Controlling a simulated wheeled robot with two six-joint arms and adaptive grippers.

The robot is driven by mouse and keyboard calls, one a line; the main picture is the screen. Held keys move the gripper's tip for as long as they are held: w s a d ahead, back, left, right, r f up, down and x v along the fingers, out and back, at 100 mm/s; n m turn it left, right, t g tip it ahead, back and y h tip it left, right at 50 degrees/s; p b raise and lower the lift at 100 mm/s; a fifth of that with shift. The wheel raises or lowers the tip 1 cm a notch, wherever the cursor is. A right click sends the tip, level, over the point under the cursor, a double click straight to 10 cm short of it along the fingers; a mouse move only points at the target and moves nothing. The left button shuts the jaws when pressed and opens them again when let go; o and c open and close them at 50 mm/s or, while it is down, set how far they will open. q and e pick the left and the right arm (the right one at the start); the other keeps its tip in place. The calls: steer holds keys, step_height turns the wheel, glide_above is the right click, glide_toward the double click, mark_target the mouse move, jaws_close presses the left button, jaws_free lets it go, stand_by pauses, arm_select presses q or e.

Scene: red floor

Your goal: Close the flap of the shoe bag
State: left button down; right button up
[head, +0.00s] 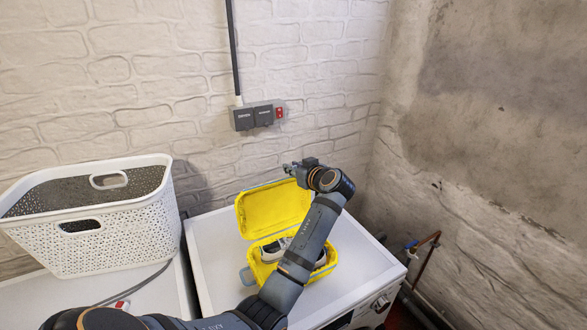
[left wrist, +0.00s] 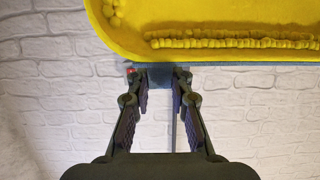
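The yellow shoe bag (head: 257,268) lies on top of a white washing machine, with a pair of shoes (head: 273,248) partly visible inside. Its flap (head: 262,208) stands raised at the back, tilted away from the opening. My left gripper (head: 287,168) is above and behind the flap's upper edge, and its arm crosses in front of the bag's right part. In the left wrist view the fingers (left wrist: 161,82) are apart, with the blue-grey edge of the yellow flap (left wrist: 220,20) at their tips. Contact cannot be told. My right gripper is not in view.
A white perforated laundry basket (head: 120,240) stands left on a neighbouring white surface. The washing machine top (head: 212,240) is otherwise clear. A brick wall with a socket box (head: 257,115) is behind, and a bare wall and pipes (head: 425,255) are to the right.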

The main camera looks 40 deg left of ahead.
arm_select(q)
steer(key=c, duration=1.2)
jaws_free()
steer(key=shift+o, duration=0.2)
steer(key=v, duration=0.7)
steer(key=shift+d, duration=0.25)
steer(key=shift+s, duration=0.1)
steer(key=shift+r, duration=0.1)
